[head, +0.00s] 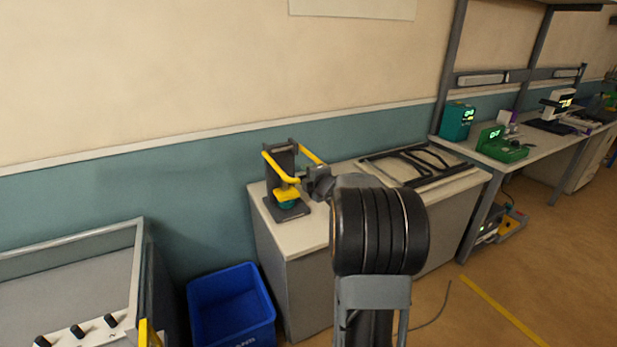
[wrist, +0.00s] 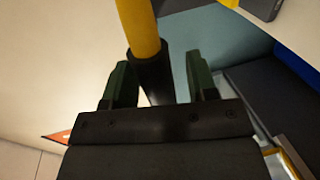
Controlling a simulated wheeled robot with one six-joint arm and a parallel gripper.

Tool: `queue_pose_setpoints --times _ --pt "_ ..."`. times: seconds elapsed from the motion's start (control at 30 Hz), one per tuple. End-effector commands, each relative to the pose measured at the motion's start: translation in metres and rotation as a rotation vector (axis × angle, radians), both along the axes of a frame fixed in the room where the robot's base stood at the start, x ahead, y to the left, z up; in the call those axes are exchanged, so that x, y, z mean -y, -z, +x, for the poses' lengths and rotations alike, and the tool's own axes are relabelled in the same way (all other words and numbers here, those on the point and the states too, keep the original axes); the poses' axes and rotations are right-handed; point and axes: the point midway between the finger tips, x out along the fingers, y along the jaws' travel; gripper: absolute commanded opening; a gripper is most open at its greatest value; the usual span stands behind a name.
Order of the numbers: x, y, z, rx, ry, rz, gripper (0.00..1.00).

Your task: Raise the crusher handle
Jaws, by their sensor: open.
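The crusher (head: 284,208) stands upright on the white bench top, with a dark frame and yellow parts. A yellow bar of its handle (head: 311,153) slopes down to the right towards my gripper (head: 318,180). In the wrist view the handle (wrist: 138,28) is a yellow rod ending in a black grip (wrist: 153,75). My gripper (wrist: 160,82) is open, with one dark green finger on each side of the black grip. I cannot tell whether either finger touches it. My wrist hides part of the bench in the head view.
A blue bin (head: 231,308) stands on the floor left of the crusher's bench (head: 300,236). A dark frame (head: 415,162) lies on the bench to the right. A grey-framed unit with knobs (head: 75,275) is at the lower left. A wall (head: 190,180) is close behind.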

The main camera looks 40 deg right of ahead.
Motion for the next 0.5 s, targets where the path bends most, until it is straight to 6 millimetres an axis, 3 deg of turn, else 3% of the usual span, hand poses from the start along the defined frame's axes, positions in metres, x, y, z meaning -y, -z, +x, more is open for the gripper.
queue_pose_setpoints --times 0.4,0.5 --pt "0.0005 0.0014 0.0065 0.0 -0.001 -0.001 0.53" --pt "0.0005 0.0014 0.0064 0.0 -0.001 0.0 0.45"
